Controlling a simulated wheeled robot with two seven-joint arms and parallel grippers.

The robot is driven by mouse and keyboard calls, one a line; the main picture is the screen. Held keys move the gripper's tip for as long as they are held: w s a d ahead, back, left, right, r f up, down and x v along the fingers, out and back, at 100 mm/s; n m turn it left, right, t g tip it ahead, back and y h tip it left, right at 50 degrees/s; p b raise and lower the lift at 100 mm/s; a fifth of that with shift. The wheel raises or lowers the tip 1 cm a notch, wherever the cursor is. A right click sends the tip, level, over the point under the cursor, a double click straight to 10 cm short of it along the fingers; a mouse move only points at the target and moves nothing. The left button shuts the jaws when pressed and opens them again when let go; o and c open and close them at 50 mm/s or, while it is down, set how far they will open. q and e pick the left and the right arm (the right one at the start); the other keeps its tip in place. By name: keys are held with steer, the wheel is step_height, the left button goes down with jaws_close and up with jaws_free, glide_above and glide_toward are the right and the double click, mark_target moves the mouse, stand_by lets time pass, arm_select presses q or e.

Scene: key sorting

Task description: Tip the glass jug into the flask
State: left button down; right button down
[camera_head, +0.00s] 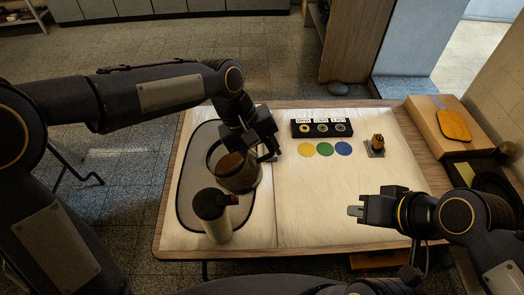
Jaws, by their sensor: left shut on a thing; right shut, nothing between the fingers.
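The glass jug (241,180) is a clear round vessel with something brown inside, over the grey oval mat. My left gripper (268,152) is shut on the jug at its upper right side; the fingers partly hide the grip. I cannot tell whether the jug touches the mat or is slightly raised. The flask (218,222), pale with a black top, stands upright just nearer to me than the jug and overlaps its lower left in the picture. The flask's opening is not clearly visible. My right gripper (354,211) is shut and empty over the right part of the table.
The oval mat (190,195) lies on the table's left. A black three-slot holder (321,128) stands at the back, with yellow, green and blue discs (325,149) before it. A small brass-coloured object (377,143) stands to their right. The middle of the table is clear.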

arm_select(q)
steer(key=shift+r+h, duration=0.4)
steer(key=shift+r, duration=0.05)
steer(key=shift+a+h, duration=0.1)
steer(key=shift+h, duration=0.4)
steer(key=shift+f, duration=0.15)
steer(key=shift+a+f+t+h, duration=0.1)
steer(key=shift+f+t+h, duration=0.2)
steer(key=shift+f+h, duration=0.15)
steer(key=shift+b, duration=0.3)
steer(key=shift+a+f+h+b, duration=0.2)
steer(key=shift+h+b, duration=0.35)
steer(key=shift+b, duration=0.75)
steer(key=shift+s+a+f+h+b, duration=0.15)
steer(key=shift+h+b, duration=0.45)
steer(key=shift+b, duration=1.1)
steer(key=shift+s+a+m+t+h+b, duration=0.15)
steer(key=shift+a+h+b, duration=0.35)
steer(key=shift+b, duration=1.4)
steer(key=shift+a+m+t+h+b, duration=0.2)
steer(key=shift+h+b, duration=0.5)
steer(key=shift+b, duration=1.2)
